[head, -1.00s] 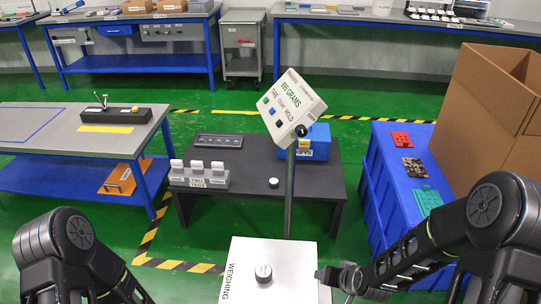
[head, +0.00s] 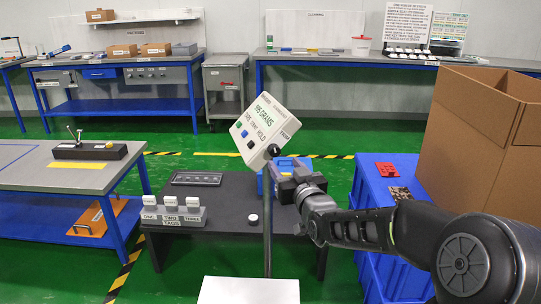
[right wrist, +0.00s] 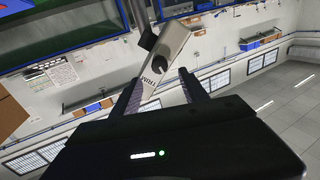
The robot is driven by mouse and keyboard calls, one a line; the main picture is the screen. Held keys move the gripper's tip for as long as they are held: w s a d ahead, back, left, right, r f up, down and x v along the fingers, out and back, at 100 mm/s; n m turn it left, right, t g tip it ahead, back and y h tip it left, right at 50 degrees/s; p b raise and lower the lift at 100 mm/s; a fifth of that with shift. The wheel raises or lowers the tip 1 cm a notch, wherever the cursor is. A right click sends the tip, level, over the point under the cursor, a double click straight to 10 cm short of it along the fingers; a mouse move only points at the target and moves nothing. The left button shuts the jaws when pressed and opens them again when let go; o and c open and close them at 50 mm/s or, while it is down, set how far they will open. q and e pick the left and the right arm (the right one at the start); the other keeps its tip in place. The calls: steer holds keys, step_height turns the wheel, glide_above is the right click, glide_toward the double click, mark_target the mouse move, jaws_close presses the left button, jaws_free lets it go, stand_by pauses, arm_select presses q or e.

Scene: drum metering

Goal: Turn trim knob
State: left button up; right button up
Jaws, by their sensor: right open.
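The trim knob (head: 273,150) is a small black knob at the lower corner of the tilted white display panel (head: 262,128), which reads 995 GRAMS and stands on a grey post. My right gripper (head: 284,178) is open, just below and right of the knob; contact cannot be told. My left gripper is out of view.
A dark low table (head: 228,205) behind the post holds a tag block (head: 175,215), a tray and a small white-topped item (head: 253,219). Blue crates (head: 375,190) and a cardboard box (head: 470,140) stand to the right. A white weighing platform (head: 250,291) is at the bottom.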

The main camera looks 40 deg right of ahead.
mark_target(276, 153)
steer(key=shift+w, duration=0.15)
steer(key=x, duration=0.7)
steer(key=shift+w+d, duration=0.2)
steer(key=shift+w, duration=0.05)
jaws_close()
steer(key=shift+f, duration=0.1)
